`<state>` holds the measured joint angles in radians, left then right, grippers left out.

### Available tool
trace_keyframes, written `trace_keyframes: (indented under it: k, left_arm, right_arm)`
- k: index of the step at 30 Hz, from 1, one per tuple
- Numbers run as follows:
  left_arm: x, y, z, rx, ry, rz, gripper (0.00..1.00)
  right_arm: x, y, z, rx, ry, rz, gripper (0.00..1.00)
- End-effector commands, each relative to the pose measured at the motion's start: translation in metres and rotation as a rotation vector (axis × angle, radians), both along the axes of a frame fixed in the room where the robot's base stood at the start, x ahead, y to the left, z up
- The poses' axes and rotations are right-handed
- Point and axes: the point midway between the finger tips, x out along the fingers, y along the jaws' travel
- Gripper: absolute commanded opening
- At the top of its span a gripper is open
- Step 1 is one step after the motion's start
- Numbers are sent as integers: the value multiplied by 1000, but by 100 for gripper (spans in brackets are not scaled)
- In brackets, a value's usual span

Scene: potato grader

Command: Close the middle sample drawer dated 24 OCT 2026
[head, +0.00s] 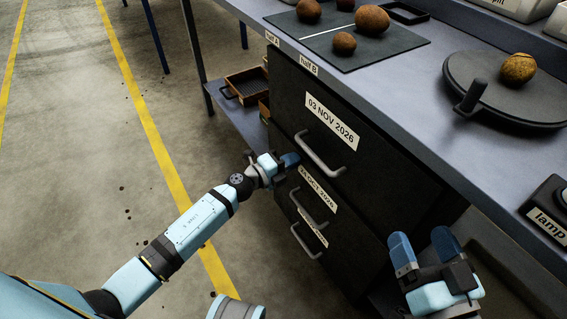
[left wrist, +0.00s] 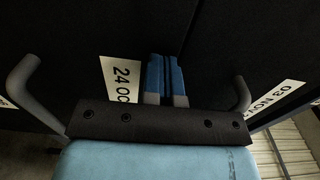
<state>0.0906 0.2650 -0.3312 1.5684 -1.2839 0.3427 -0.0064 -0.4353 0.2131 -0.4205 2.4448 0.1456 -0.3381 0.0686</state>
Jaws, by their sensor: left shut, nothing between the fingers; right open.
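The middle drawer (head: 286,186), labelled 24 OCT 2026, is a dark front with a grey bar handle (head: 312,212), below the top drawer (head: 330,110) labelled 03 NOV 2026. My left gripper (head: 290,160) is shut and empty at the middle drawer's upper part, beside its label. In the left wrist view its blue fingertips (left wrist: 165,62) point at the dark front just right of the 24 OCT label (left wrist: 120,80), which they partly cover. I cannot tell whether they touch, or how far the drawer stands out. My right gripper (head: 423,238) is open and empty, right of the cabinet.
A bottom drawer (head: 296,246) has its own handle. The worktop (head: 410,85) above carries a dark mat (head: 390,42) with potatoes and a round plate (head: 500,100) with one potato. A wooden tray (head: 248,84) sits on a low shelf behind. The floor to the left is open.

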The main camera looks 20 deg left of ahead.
Motion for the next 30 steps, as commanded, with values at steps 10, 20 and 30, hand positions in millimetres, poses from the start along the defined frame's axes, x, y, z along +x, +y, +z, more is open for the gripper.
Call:
trace_keyframes:
  k: [10,20,30]
  left_arm:
    - [11,-7,4,-1,-7,4,0]
    - [9,-4,3,1,-4,1,0]
    - [-51,37,6,2,-4,1,0]
  right_arm:
    - [-4,4,5,22,-13,-7,78]
    - [-7,1,3,13,-8,-6,78]
    - [-40,4,20,27,-53,-13,78]
